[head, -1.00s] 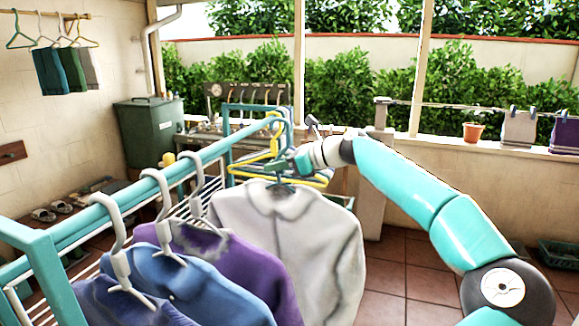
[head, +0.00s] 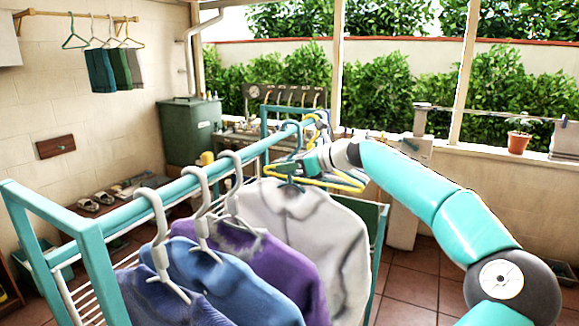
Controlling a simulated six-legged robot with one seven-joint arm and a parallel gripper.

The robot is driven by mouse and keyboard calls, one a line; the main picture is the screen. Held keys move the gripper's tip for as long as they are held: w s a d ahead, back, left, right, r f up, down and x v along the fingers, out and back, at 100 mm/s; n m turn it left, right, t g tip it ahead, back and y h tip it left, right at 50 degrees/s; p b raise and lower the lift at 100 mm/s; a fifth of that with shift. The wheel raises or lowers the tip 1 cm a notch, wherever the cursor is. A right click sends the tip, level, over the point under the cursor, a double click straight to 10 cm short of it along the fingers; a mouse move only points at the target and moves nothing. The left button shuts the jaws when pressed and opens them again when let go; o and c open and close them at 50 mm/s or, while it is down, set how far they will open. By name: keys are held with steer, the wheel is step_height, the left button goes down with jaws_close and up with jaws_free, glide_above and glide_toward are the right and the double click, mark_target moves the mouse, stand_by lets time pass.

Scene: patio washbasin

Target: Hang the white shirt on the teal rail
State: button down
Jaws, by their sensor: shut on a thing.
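The white shirt (head: 325,240) hangs from a dark teal hanger (head: 290,180) at the far end of the row of shirts. My gripper (head: 301,167) is shut on this hanger just above the collar. The hanger's hook rises beside the teal rail (head: 185,186) and overlaps it in the picture; I cannot tell whether it rests on the rail. Along the nearer rail hang a purple shirt (head: 262,255), a blue shirt (head: 225,285) and a darker blue shirt (head: 150,300) on grey hangers.
Yellow hangers (head: 345,182) are just behind my gripper. A green bin (head: 188,130) stands at the back wall, near a counter with taps. A wall rail at upper left holds small garments (head: 115,68). The tiled floor (head: 410,290) at right is partly clear.

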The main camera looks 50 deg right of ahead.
mark_target(314, 186)
steer(key=shift+w+a, duration=0.2)
steer(key=shift+w, duration=0.5)
steer(key=shift+w+a, duration=0.2)
steer(key=shift+w, duration=0.5)
steer(key=shift+w+a, duration=0.2)
steer(key=shift+w, duration=0.5)
steer(key=shift+f, duration=0.1)
steer(key=shift+f, duration=1.2)
steer(key=c, duration=1.3)
jaws_free()
steer(key=shift+s+d, duration=0.55)
steer(key=shift+s, duration=1.35)
steer(key=shift+s+d, duration=0.55)
steer(key=shift+s, duration=1.4)
steer(key=shift+s+d, duration=0.55)
steer(key=shift+s, duration=1.35)
